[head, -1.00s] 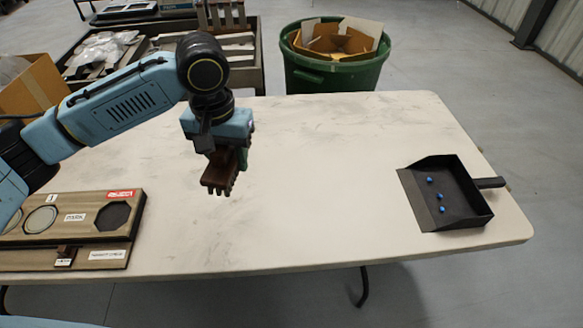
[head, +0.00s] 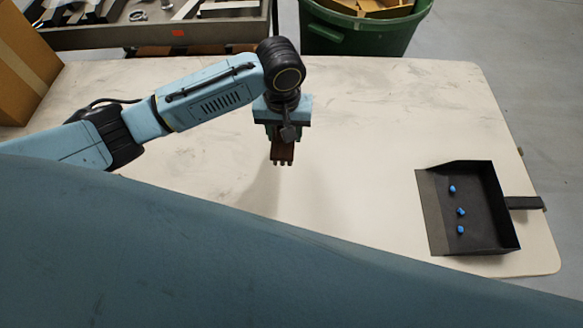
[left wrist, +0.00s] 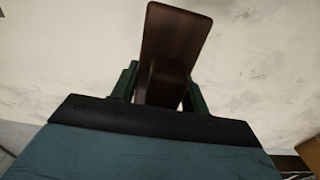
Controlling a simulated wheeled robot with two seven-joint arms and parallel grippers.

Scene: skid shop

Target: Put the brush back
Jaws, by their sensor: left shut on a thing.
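The brown brush (head: 283,153) hangs below my left gripper (head: 284,138) in the head view, above the middle of the table. Its short bristle tufts point down. In the left wrist view the brush (left wrist: 176,38) shows as a dark brown block between the two green fingers of my left gripper (left wrist: 163,85). The gripper is shut on it, and the brush is clear of the tabletop. The board with round and octagonal recesses, seen earlier at the left, is hidden now behind a large blue part of mine. My right gripper is not in view.
A black dustpan (head: 490,240) with several small blue bits (head: 461,212) lies at the right of the table (head: 370,110). A green bin (head: 365,35) and a grey tray of parts (head: 200,33) stand beyond the far edge. A cardboard box (head: 25,60) is at the left.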

